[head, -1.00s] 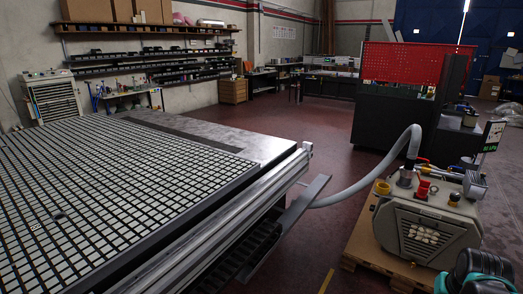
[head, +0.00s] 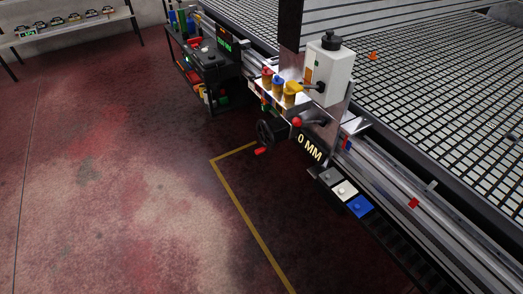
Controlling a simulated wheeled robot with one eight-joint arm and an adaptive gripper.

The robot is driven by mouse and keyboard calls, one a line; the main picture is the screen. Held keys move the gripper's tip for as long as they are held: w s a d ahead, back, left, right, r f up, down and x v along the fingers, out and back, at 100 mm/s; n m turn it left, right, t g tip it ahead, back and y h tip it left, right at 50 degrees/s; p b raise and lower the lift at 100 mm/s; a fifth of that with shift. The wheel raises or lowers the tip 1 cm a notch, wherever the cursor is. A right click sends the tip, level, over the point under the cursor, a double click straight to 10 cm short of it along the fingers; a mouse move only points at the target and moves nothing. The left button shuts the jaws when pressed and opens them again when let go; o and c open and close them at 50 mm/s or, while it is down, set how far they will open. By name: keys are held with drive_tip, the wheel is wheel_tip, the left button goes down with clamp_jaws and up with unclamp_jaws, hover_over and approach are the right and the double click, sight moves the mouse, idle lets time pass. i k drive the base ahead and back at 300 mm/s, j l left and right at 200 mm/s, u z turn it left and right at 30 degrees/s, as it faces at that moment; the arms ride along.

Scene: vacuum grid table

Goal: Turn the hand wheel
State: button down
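The hand wheel (head: 266,133) is a black wheel with a red handle (head: 261,151) at its lower edge. It sits on the side of the vacuum grid table, left of a display (head: 310,148) that reads "0 MM". A lever with a red ball knob (head: 297,122) is just right of and above the wheel. My gripper is not in view, so its state and its distance from the wheel do not show.
Grey, white and blue buttons (head: 359,206) lie lower right. Open red floor with a yellow line (head: 246,217) is in front.

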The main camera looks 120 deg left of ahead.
sight(266, 133)
drive_tip(key=u, duration=3.9)
drive_tip(key=i+j+z, duration=0.15)
drive_tip(key=i+j, duration=0.25)
drive_tip(key=i+j+z, duration=0.1)
drive_tip(key=i+j, duration=0.25)
drive_tip(key=j, duration=0.2)
drive_tip(key=i+j+z, duration=0.15)
drive_tip(key=i+j, duration=0.2)
drive_tip(key=j, duration=0.15)
drive_tip(key=k+j+z, duration=0.15)
drive_tip(key=k, duration=0.15)
drive_tip(key=k+j+z, duration=0.15)
drive_tip(key=k, duration=0.2)
